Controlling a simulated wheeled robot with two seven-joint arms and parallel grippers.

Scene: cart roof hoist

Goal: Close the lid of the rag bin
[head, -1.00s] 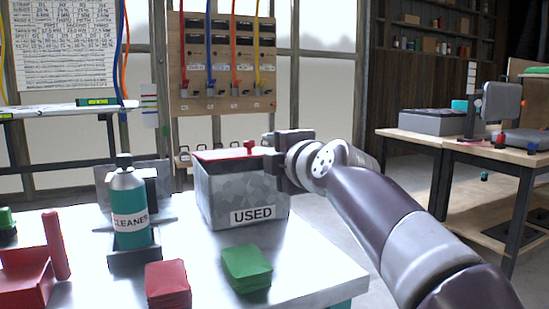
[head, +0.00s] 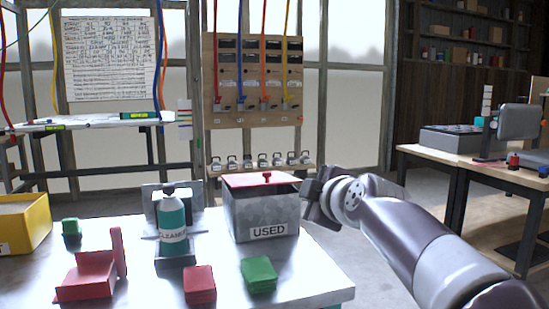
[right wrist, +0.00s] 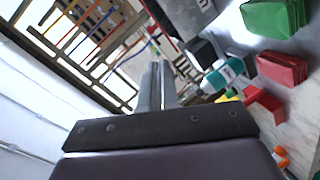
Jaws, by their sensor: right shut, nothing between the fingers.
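The rag bin is a grey mottled metal box (head: 262,218) labelled USED on the steel table. Its red lid (head: 245,181) lies flat across the top, with a small red knob (head: 267,176) standing on it; no opening shows. My right gripper (head: 308,196) is just right of the bin, beside its upper right edge, apart from the knob. Its fingers (right wrist: 155,85) are together and empty in the right wrist view. Whether it touches the bin's side cannot be told. Part of the bin shows at the top of that view (right wrist: 185,15). My left gripper is out of view.
A teal cleaner bottle (head: 173,222) stands in a dark holder left of the bin. Open floor lies right of the table.

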